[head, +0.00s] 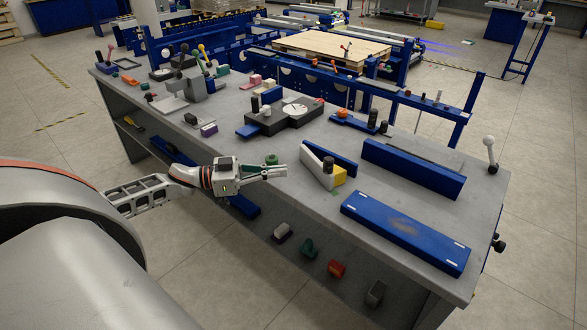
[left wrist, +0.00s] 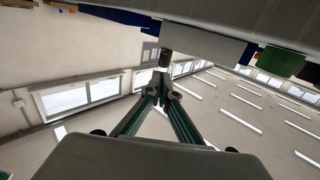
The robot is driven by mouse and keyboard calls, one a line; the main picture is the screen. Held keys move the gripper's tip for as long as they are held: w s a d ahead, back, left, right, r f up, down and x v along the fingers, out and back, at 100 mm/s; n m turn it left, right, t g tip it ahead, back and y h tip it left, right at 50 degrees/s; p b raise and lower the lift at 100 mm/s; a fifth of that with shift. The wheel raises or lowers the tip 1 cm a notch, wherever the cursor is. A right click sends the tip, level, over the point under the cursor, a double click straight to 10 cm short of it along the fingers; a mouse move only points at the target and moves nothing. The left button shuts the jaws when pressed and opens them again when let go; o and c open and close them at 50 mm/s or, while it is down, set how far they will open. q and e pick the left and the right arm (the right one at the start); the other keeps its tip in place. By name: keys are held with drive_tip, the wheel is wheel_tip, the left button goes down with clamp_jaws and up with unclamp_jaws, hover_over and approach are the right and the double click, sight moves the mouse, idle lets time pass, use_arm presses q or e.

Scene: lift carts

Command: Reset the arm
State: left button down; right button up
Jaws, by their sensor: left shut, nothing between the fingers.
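My left gripper (head: 266,172) shows in the head view at the front edge of the grey workbench (head: 300,142), reaching in from the left. Its fingers are shut together with nothing between them and point to the right. The closed fingers also show in the left wrist view (left wrist: 160,84), with the ceiling, windows and part of the bench's underside or edge behind them. My right gripper is in neither view.
A yellow block (head: 339,175) lies right of my gripper. Blue frames carry a wooden pallet (head: 330,49) behind. Floor is free at front left.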

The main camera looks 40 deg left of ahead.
use_arm(q)
drive_tip(key=shift+v, duration=1.85)
drive_tip(key=shift+s+d, duration=0.1)
drive_tip(key=shift+d, duration=0.05)
drive_tip(key=s+d+f+n+g+y, duration=0.1)
drive_tip(key=s+d+f+n+y, duration=0.1)
drive_tip(key=s+d+f+y, duration=0.3)
drive_tip(key=s+d+f+n+g+y+p, duration=0.1)
drive_tip(key=s+d+f+y, duration=0.4)
drive_tip(key=s+d+f, duration=0.9)
drive_tip(key=d+f+n, duration=0.1)
drive_tip(key=d+f, duration=0.4)
drive_tip(key=f, duration=0.2)
drive_tip(key=shift+d+f+n, duration=0.25)
drive_tip(key=shift+d+n, duration=0.05)
drive_tip(key=shift+n, duration=0.1)
